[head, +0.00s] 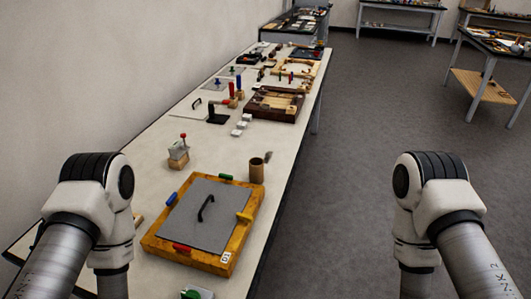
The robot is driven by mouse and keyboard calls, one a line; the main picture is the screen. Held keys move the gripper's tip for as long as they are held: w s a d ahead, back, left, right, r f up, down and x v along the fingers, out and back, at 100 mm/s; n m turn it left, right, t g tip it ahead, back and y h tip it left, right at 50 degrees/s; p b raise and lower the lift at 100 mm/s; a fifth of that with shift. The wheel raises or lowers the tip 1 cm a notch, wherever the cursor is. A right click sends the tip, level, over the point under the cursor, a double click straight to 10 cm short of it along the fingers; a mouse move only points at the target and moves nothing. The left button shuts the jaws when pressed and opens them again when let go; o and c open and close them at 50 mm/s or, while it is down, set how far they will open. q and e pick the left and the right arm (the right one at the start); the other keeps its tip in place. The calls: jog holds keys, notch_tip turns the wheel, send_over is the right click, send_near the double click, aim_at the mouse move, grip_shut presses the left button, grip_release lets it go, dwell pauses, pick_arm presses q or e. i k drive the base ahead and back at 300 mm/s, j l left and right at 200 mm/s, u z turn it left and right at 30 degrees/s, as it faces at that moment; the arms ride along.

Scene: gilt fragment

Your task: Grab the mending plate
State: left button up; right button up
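I cannot tell for certain which thing is the mending plate. A flat grey plate (190,228) with a black arched handle (206,208) lies on an orange-brown wooden tray (215,262) at the near end of the long table. Red, blue and green pieces and a yellow wooden piece (244,217) sit around the plate's edges. A smaller light plate with a dark handle (196,103) lies farther back on the table. My two arms show at the left and right, bent downward. Both grippers are out of view below the frame, and nothing held can be seen.
A brown cup (257,171) and a small block stack with a red knob (179,155) stand behind the tray. Dark wooden trays (274,105) and white blocks (240,126) lie farther along the table (215,148). A wall borders its left; open floor (370,130) lies right.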

aim_at(268, 154)
jog(key=k+z, duration=0.65)
jog(key=z, duration=0.25)
jog(key=i+l, duration=0.25)
jog(key=i, duration=0.2)
jog(key=i+l, duration=0.25)
jog(key=i, duration=0.2)
jog(key=i+l, duration=0.2)
jog(key=i, duration=0.3)
jog(key=i+l, duration=0.25)
jog(key=i, duration=0.2)
jog(key=i+u, duration=0.15)
jog(key=i, duration=2.7)
jog(key=i+u, duration=0.1)
jog(key=u, duration=0.75)
jog(key=i+l+u, duration=0.1)
jog(key=u, duration=0.35)
jog(key=i+l+u, duration=0.1)
jog(key=u, duration=0.35)
jog(key=l+u, duration=0.1)
jog(key=u, duration=0.3)
jog(key=l+u, duration=0.1)
jog(key=u, duration=0.35)
jog(key=i+l+u, duration=0.1)
jog(key=u, duration=0.35)
